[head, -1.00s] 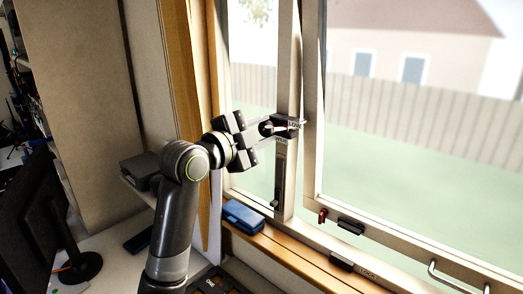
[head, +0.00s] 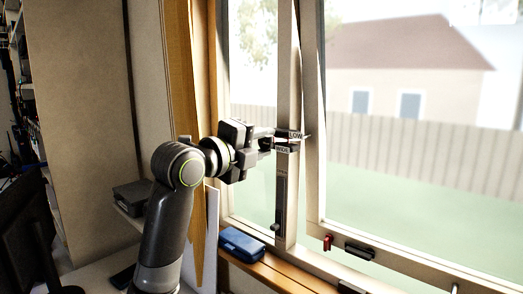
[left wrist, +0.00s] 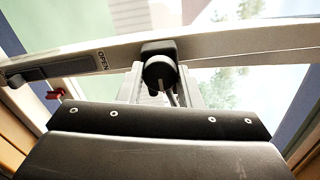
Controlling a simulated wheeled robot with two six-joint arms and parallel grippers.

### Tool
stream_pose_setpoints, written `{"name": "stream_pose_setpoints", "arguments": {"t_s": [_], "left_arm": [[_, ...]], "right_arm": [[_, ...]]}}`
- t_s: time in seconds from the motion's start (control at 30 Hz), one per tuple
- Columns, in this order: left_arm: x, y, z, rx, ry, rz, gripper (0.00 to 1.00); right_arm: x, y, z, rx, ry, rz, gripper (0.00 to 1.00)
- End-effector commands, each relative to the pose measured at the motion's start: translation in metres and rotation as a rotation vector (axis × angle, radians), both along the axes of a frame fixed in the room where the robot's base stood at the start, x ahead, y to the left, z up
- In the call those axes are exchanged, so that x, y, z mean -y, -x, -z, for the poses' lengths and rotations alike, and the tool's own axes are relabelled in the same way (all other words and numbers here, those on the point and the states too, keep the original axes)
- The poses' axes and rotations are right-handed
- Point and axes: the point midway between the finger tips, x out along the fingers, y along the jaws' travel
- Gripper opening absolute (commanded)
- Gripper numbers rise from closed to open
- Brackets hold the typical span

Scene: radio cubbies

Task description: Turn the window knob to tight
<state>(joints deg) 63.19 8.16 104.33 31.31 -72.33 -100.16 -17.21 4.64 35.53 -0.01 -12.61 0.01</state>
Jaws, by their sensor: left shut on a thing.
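The window knob (left wrist: 160,72) is dark and round with a pale mark on its face, on the window frame in the left wrist view. My left gripper (head: 277,141) is at the upright window frame in the head view, its fingers shut on the knob; the knob itself is mostly hidden there. Small labels, LOW (head: 296,134) and WIDE (head: 283,149), show beside the fingertips. An OPEN label (left wrist: 103,60) is on the frame left of the knob in the left wrist view. My right gripper is out of view.
A dark window latch bar (head: 281,205) runs down the frame below the gripper. A blue case (head: 242,243) lies on the sill. A red piece (head: 328,242) and a black fitting (head: 360,252) sit on the lower sash. A dark box (head: 130,197) stands behind my arm.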

Motion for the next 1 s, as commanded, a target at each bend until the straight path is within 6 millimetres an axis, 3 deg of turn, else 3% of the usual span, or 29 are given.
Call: {"name": "stream_pose_setpoints", "arguments": {"t_s": [0.47, 0.5, 0.63, 1.0], "left_arm": [[0.0001, -0.0003, 0.0019, 0.003, -0.014, 0.002, 0.09], [0.0001, -0.0003, 0.0019, 0.003, -0.014, 0.001, 0.34], [0.0001, -0.0002, 0.0015, 0.005, -0.013, 0.001, 0.51], [-0.0021, 0.0023, 0.0007, 0.008, -0.011, 0.000, 0.54]], "right_arm": [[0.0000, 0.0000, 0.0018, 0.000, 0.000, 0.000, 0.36], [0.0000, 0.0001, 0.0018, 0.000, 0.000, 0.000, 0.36], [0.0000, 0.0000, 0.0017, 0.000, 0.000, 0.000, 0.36], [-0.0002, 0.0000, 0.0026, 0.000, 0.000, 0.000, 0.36]]}}
